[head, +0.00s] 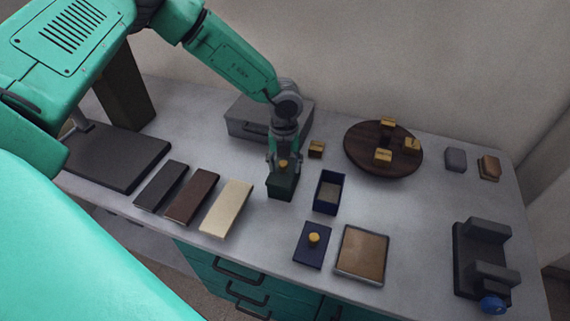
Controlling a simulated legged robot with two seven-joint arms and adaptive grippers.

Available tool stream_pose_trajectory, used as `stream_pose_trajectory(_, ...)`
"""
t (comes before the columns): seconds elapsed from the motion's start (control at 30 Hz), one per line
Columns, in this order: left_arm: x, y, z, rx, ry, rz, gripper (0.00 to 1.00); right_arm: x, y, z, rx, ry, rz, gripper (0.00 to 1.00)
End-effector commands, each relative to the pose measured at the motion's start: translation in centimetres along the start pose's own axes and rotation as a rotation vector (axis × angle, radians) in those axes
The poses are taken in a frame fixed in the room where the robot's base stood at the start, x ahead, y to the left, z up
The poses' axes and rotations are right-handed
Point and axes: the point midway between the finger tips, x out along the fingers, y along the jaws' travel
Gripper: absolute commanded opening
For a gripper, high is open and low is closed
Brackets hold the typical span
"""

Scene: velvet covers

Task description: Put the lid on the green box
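The dark green box (281,188) stands on the grey table near the middle. My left gripper (283,166) is directly over it, pointing down. A small gold knob (283,163) shows between its fingers, like the knob on the blue lid. The dark lid under this knob is at the top of the green box; I cannot tell whether it rests there or hangs just above. The fingers are on both sides of the knob, but whether they touch it is too small to see. My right gripper is not in view.
An open blue box (328,192) stands close on the right, with a blue lid (311,249) and a tan tray (362,254) in front. Several flat panels (228,207) lie left. A grey case (246,120) is behind; a round wooden board (353,150) holds small blocks.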

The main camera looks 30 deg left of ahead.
Motion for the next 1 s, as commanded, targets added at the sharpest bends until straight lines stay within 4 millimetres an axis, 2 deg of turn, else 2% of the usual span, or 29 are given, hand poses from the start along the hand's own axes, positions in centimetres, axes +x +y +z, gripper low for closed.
stream_pose_trajectory(0.17,-0.2,0.0,0.0,0.000,0.000,0.000,0.46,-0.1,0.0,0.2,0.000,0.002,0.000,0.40)
stream_pose_trajectory(0.27,-1.1,-0.1,0.1,0.000,-0.001,-0.002,0.46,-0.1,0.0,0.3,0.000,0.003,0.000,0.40)
stream_pose_trajectory(0.7,-9.7,0.0,0.2,0.000,-0.001,-0.003,0.46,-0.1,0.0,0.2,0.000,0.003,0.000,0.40)
stream_pose_trajectory(0.83,-11.2,0.0,0.2,0.000,0.001,-0.002,0.46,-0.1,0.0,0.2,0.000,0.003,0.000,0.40)
stream_pose_trajectory(1.0,-11.8,0.0,0.1,0.001,0.002,0.000,0.46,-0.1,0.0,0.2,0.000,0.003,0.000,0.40)
